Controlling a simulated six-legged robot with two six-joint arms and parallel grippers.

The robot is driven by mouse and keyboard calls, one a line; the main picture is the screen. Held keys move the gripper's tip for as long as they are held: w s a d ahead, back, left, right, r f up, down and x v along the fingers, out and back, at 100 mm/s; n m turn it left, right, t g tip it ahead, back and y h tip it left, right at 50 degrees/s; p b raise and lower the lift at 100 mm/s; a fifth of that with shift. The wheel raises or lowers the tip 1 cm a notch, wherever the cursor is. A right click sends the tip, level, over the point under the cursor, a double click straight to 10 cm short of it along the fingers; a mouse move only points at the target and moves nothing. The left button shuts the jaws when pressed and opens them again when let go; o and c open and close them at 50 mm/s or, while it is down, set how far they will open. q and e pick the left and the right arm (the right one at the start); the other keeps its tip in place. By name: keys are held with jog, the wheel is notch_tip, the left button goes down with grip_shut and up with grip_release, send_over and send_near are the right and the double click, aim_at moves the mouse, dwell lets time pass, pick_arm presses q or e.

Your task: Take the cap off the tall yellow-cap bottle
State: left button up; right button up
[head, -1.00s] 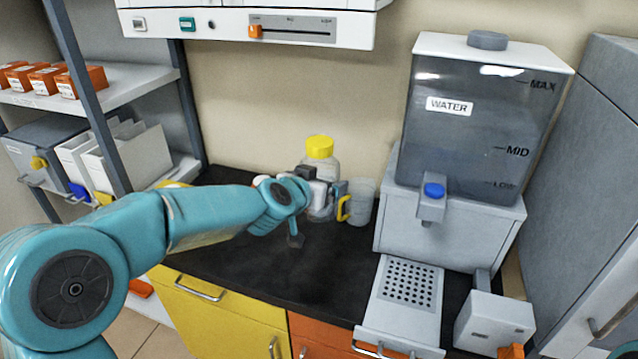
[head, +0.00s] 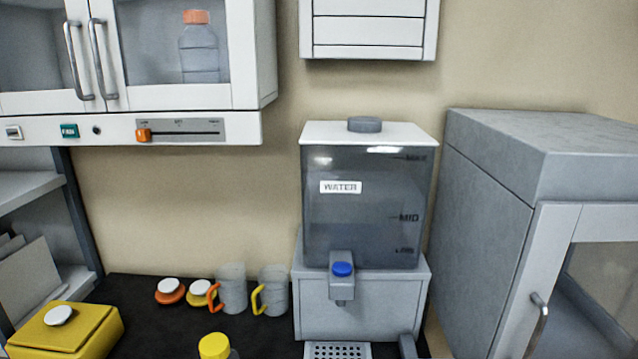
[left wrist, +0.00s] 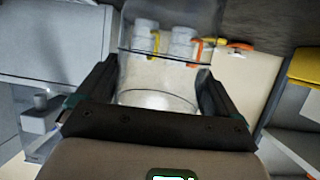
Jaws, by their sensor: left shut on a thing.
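The yellow cap (head: 214,346) shows at the bottom edge of the head view, on top of the tall bottle. Only a sliver of the clear bottle body shows beside it there; the rest is cut off by the frame. In the left wrist view my left gripper (left wrist: 158,82) is shut on the clear bottle body (left wrist: 158,72), with one dark finger on each side. The cap is not visible in that view. My left arm is out of the head view. My right gripper shows in neither view.
Two clear mugs, with orange (head: 232,290) and yellow (head: 272,292) handles, stand behind the bottle on the dark counter. The water dispenser (head: 365,195) stands to the right. Two small white-topped items (head: 170,290) and a yellow box (head: 65,328) lie left. A wall cabinet (head: 190,95) hangs above.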

pick_arm(q)
jog(key=shift+s+d+r+y, duration=0.15)
jog(key=shift+s+r, duration=0.15)
jog(key=shift+s, duration=0.1)
jog(key=shift+s+d+r+y, duration=0.15)
jog(key=shift+s+r, duration=0.1)
jog(key=shift+s, duration=0.15)
jog(key=shift+w+a+r+n, duration=0.2)
jog(key=shift+r+n, duration=0.1)
jog(key=shift+n, duration=0.1)
